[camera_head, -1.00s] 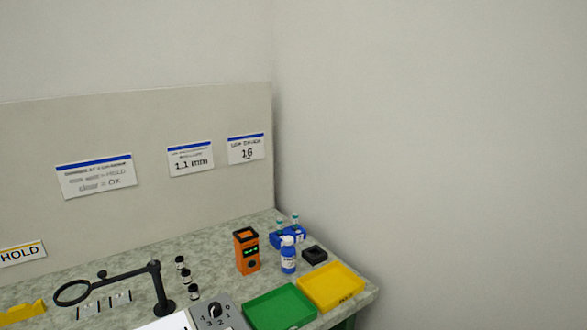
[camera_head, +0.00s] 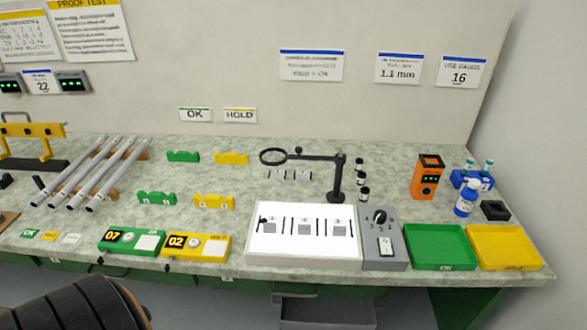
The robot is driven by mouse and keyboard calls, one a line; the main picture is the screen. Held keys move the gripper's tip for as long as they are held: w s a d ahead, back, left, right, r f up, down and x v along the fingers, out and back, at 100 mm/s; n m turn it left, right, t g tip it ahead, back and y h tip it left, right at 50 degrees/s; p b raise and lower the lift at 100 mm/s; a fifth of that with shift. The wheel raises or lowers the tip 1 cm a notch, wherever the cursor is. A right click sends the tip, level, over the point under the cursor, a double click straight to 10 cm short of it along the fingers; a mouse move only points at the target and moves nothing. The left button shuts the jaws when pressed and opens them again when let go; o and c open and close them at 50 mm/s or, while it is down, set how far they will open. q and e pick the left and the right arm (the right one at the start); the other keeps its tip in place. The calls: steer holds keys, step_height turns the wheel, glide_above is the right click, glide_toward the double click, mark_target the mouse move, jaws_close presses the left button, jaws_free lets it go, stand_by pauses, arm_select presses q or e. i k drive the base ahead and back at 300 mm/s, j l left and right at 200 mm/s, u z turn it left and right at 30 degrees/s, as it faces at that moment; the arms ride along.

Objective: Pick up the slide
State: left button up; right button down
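Small clear, slide-like plates with dark marks (camera_head: 289,175) lie on the bench under the black magnifier arm. They are too small to make out clearly. In front of them is a white lit panel (camera_head: 300,252) with several grey patches and dark upright lines on its face. I cannot tell whether any of these are separate slides lying on it. A dark ribbed part of my own arm shows at the bottom left, below the bench edge. Neither gripper's fingers show.
The round magnifier (camera_head: 273,156) overhangs the bench on its stand. A grey dial box (camera_head: 384,254) adjoins the panel. Right of it are green (camera_head: 438,263) and yellow (camera_head: 500,264) trays, an orange device (camera_head: 426,185) and a blue bottle (camera_head: 467,203). Grey rods (camera_head: 92,180) lie on the left.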

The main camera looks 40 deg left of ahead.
mark_target(267, 225)
steer(key=u, duration=1.35)
